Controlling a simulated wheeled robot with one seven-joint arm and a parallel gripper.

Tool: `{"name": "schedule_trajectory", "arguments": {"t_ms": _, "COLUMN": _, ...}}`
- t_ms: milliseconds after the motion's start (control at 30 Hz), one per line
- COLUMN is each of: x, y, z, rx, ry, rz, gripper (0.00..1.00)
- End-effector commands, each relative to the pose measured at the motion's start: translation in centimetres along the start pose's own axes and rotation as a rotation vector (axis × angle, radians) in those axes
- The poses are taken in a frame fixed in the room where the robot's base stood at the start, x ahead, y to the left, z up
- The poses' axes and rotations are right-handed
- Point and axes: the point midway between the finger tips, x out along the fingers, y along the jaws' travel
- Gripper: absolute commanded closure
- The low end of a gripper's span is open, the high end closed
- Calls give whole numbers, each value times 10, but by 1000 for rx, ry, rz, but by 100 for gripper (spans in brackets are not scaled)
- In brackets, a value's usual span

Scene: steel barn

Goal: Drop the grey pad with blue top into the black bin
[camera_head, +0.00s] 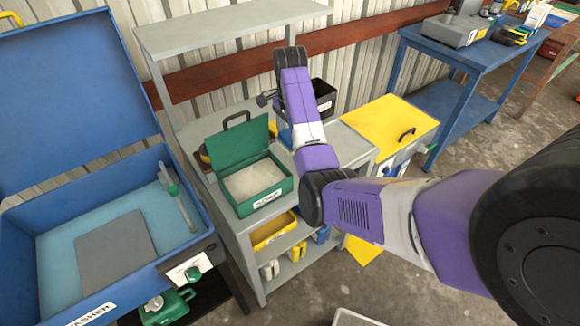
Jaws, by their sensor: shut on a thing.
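My gripper (268,99) is at the far end of my purple and white arm, above the grey shelf unit. Only a dark part of it shows on the left of the arm; its fingertips are hidden behind the arm. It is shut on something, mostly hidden. A small blue patch (285,138) shows just below; it fits the pad's blue top, but its outline is not clear. The black bin (324,94) stands on the shelf unit just right of the arm's end, open at the top, partly covered by the arm.
A green open case (279,189) with pale contents stands on the grey shelf unit (230,40), left of my arm. A blue washer (20,235) with raised lid is at the left. A yellow-topped cabinet (385,120) and a blue table (470,55) are at the right.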

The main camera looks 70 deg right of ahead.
Motion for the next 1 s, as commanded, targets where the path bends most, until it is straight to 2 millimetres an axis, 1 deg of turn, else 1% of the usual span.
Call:
{"name": "schedule_trajectory", "arguments": {"t_ms": 33, "x": 16, "y": 0, "z": -1, "rx": 1, "ry": 1, "rz": 0, "gripper": 66}}
{"name": "schedule_trajectory", "arguments": {"t_ms": 100, "x": 26, "y": 0, "z": -1, "rx": 1, "ry": 1, "rz": 0, "gripper": 66}}
{"name": "schedule_trajectory", "arguments": {"t_ms": 167, "x": 30, "y": 1, "z": 0, "rx": -1, "ry": -1, "rz": 5, "gripper": 66}}
{"name": "schedule_trajectory", "arguments": {"t_ms": 300, "x": 49, "y": 1, "z": 0, "rx": 0, "ry": 0, "rz": 2, "gripper": 66}}
{"name": "schedule_trajectory", "arguments": {"t_ms": 467, "x": 60, "y": 0, "z": 0, "rx": 1, "ry": 0, "rz": 2, "gripper": 66}}
{"name": "schedule_trajectory", "arguments": {"t_ms": 700, "x": 93, "y": 1, "z": 0, "rx": 0, "ry": -1, "rz": 2, "gripper": 66}}
{"name": "schedule_trajectory", "arguments": {"t_ms": 800, "x": 99, "y": 0, "z": -1, "rx": 0, "ry": 0, "rz": 0, "gripper": 66}}
{"name": "schedule_trajectory", "arguments": {"t_ms": 1000, "x": 100, "y": 0, "z": -1, "rx": 0, "ry": 0, "rz": -1, "gripper": 66}}
